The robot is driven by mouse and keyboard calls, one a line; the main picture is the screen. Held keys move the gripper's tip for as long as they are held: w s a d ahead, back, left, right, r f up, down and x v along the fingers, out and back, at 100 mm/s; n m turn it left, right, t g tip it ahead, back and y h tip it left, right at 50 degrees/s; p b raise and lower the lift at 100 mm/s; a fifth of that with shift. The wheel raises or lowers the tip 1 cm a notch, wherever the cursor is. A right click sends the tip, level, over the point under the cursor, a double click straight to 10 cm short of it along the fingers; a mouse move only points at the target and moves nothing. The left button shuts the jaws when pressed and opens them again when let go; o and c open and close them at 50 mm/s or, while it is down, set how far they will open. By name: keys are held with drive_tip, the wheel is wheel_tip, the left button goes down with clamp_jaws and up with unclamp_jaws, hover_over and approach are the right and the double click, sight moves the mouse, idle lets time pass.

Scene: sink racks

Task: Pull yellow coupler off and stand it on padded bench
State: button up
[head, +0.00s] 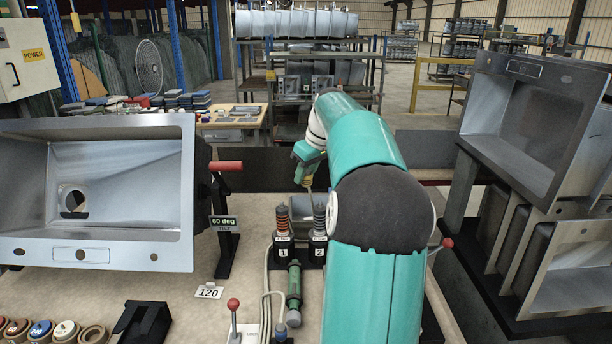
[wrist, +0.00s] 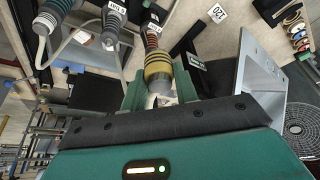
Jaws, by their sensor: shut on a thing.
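The yellow coupler (wrist: 158,68) shows in the wrist view as a ribbed yellow and dark-banded piece with a grey end toward my palm. My gripper (wrist: 160,88) is shut on it, with one green finger on each side of its near end. In the head view my gripper (head: 307,178) hangs beyond the two numbered posts, and the coupler is mostly too small to make out. Whether the coupler touches anything at its far end I cannot tell. The beige bench top (head: 180,290) spreads below; its padding cannot be made out.
An orange-ringed post (head: 282,223) labelled 1 and a grey-ringed post (head: 319,218) labelled 2 stand close together. A green-handled tool (head: 294,285) and hoses lie in front. A steel sink (head: 100,190) on a tilted holder is at left. Bare bench lies around the 120 card (head: 209,292).

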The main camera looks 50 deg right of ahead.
drive_tip(key=shift+r, duration=0.25)
drive_tip(key=shift+r, duration=0.35)
drive_tip(key=shift+r, duration=0.4)
drive_tip(key=shift+f, duration=0.1)
idle(0.3)
